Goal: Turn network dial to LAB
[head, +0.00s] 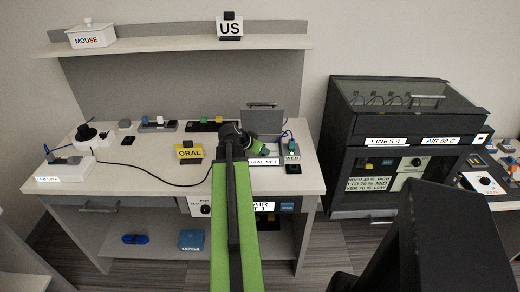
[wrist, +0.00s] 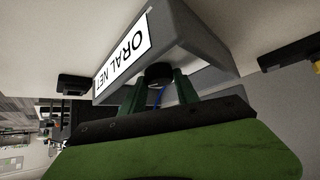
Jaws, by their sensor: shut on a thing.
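A grey box with a white "ORAL NET" label (head: 263,162) stands at the right of the desk; in the wrist view the label (wrist: 121,52) is large and the grey housing (wrist: 190,32) slopes over the desk. A round dark knob (wrist: 158,71) sits at the housing. My gripper (wrist: 160,84) has its two green fingers on either side of this knob, shut on it. In the head view my gripper (head: 260,147) is at the box, and my arm hides part of it. The knob's pointer and any LAB mark cannot be read.
A yellow "ORAL" sign (head: 189,152) stands left of my arm, and a "WEB" block (head: 292,157) on the right. A white "LAB LINK" box (head: 65,168) is at the desk's left end. A dark cabinet (head: 385,150) stands to the right.

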